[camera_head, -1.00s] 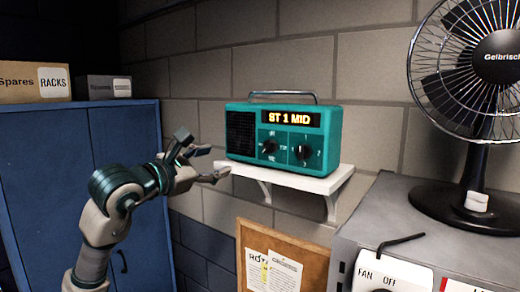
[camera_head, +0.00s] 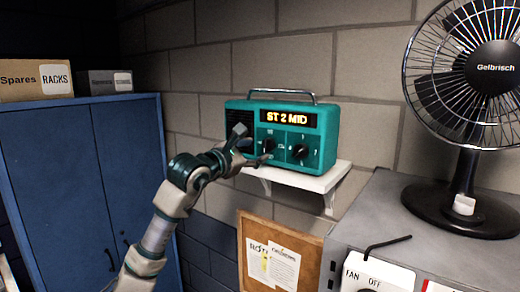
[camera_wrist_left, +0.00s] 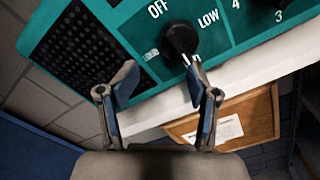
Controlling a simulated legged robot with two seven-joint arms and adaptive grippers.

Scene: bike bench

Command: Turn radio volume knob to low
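The teal radio (camera_head: 328,140) stands on a white wall shelf, its display reading "ST 2 MID". Its left knob (camera_head: 268,145) is black, and it shows large in the left wrist view (camera_wrist_left: 181,38) between the printed words OFF and LOW. The knob's pale pointer mark faces down in that view. My left gripper (camera_head: 252,146) is in front of the radio's left half; in the wrist view its two fingers (camera_wrist_left: 158,82) are apart with nothing held. The right fingertip is close under the knob; I cannot tell if it touches. My right gripper is not in view.
A second black knob (camera_head: 300,151) sits right of the first. The white shelf (camera_head: 325,182) runs just under the radio. A corkboard (camera_head: 310,245) hangs below. A black fan (camera_head: 465,190) stands on a grey cabinet at right. A blue cabinet (camera_head: 60,180) is at left.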

